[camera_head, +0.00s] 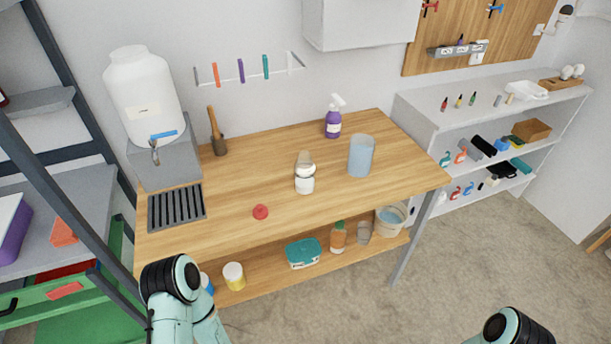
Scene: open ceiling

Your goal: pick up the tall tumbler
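A tall, pale blue, see-through tumbler (361,157) stands upright on the right half of the wooden table (265,205). Nothing touches it. A white jar or bottle (305,183) stands to its left, with a clear or greyish upper part. Part of my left arm shows at the lower left, in front of the table, and part of my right arm shows at the lower right edge. The fingers of both grippers are out of view. Both visible arm parts are well away from the tumbler.
A purple spray bottle (333,120) stands behind the tumbler, and a red lid-like object (260,212) lies near the front edge. A large white container (143,95) stands on a grey block at the left. The tabletop right of the tumbler is clear.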

